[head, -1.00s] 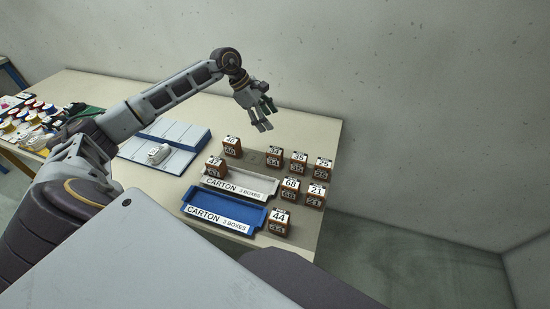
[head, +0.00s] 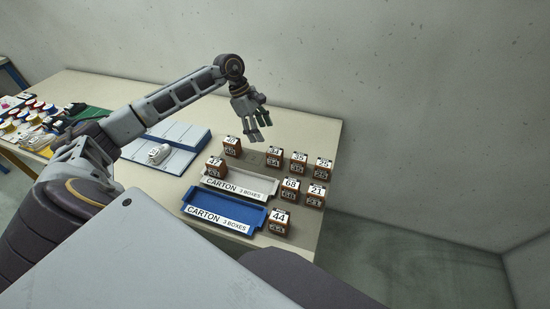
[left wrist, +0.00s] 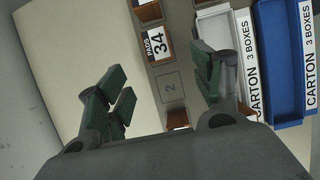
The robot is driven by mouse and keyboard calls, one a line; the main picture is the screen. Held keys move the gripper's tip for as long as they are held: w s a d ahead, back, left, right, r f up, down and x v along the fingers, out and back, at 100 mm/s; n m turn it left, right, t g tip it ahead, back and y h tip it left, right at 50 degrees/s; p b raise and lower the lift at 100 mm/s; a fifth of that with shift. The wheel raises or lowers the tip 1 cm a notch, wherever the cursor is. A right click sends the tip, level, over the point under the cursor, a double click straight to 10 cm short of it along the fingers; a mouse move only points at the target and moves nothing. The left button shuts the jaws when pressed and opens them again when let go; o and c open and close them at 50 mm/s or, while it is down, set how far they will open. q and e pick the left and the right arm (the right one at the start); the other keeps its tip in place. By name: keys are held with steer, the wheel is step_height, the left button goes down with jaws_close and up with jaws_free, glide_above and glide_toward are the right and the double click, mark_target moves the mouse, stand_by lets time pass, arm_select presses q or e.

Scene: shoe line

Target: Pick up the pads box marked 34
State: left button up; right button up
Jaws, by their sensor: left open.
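The pads box marked 34 (head: 274,157) is a small brown box with a white label, upright on the table in a back row. In the left wrist view the box (left wrist: 158,45) shows its label reading PADS 34, above the middle of the picture. My left gripper (head: 261,132) is open and empty, above and behind the boxes in the head view. In the left wrist view its green-padded fingers (left wrist: 165,90) are spread on either side of a bare square marked 2 (left wrist: 172,87), with the box beyond them and not between them. My right gripper is not in view.
Other numbered boxes stand close by, including 35 (head: 298,161), 68 (head: 290,192) and 44 (head: 278,226). A grey carton tray (head: 262,187) and a blue carton tray (head: 247,227) lie in front. The table behind the boxes is clear.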

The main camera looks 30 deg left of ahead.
mark_target(273, 150)
arm_select(q)
steer(key=x, duration=0.5)
steer(key=shift+d+f, duration=0.2)
steer(key=shift+f, duration=0.05)
steer(key=shift+w+d+f+p, duration=0.1)
steer(key=shift+f+p, duration=0.2)
steer(key=shift+f, duration=0.1)
steer(key=shift+d+f, duration=0.1)
steer(key=shift+f, duration=0.15)
steer(key=shift+w+d+f, duration=0.15)
steer(key=shift+d+f, duration=0.2)
steer(key=shift+f, duration=0.15)
steer(key=shift+w+d+f+p, duration=0.2)
steer(key=shift+d+f+p, duration=0.25)
steer(key=shift+f, duration=0.1)
steer(key=shift+x, duration=1.3)
steer(key=shift+c, duration=0.3)
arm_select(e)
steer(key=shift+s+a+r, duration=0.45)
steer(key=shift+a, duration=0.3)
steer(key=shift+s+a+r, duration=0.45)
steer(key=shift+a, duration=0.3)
